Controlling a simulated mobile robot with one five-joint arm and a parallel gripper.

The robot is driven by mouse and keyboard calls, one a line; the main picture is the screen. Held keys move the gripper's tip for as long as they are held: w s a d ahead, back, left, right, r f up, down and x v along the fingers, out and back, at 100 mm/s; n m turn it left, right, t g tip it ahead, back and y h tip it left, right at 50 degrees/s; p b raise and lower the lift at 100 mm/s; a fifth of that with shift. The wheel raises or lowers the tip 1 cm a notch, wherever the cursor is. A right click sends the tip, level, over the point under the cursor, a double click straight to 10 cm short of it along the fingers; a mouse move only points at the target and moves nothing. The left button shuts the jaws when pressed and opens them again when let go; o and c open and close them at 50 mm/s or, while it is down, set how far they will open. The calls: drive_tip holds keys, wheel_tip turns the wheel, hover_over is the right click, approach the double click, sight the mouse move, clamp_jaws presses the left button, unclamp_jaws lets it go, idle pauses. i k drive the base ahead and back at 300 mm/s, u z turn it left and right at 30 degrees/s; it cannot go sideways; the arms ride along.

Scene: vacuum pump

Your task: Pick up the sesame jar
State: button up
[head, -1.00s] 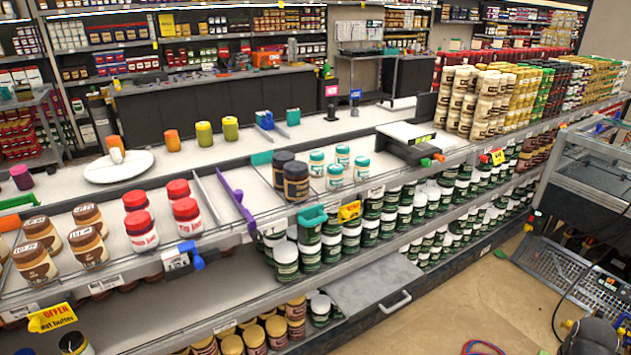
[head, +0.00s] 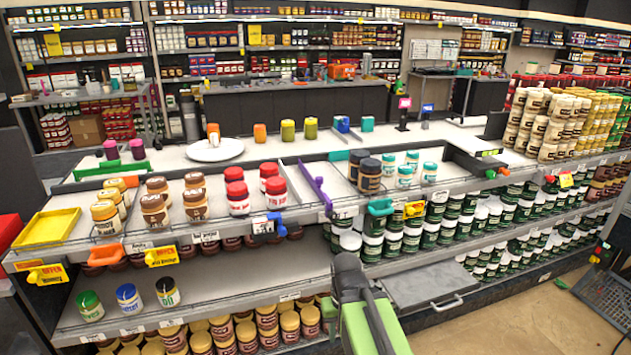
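No label that I can read names the sesame jar, so I cannot tell which jar it is. On the left lower shelf stand three single jars: green-lidded (head: 89,305), blue-lidded (head: 128,298) and black-lidded (head: 167,291). The upper shelf holds cream-lidded jars (head: 105,217), brown-lidded jars (head: 155,209), red-lidded jars (head: 238,198), dark jars (head: 369,176) and teal-lidded jars (head: 404,176). My arm, grey and green, rises at the bottom centre, in front of the shelf and apart from these jars. Its fingertips cannot be made out.
A yellow tray (head: 48,228) lies at the upper shelf's left end. A grey pull-out board with a handle (head: 430,285) juts out right of my arm. Stacked green-labelled jars (head: 425,240) fill the lower shelf's right. The lower shelf between the black-lidded jar and my arm is clear.

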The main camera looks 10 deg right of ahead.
sight(404, 175)
drive_tip(key=u, duration=0.1)
drive_tip(key=i, duration=1)
drive_tip(key=u, duration=0.05)
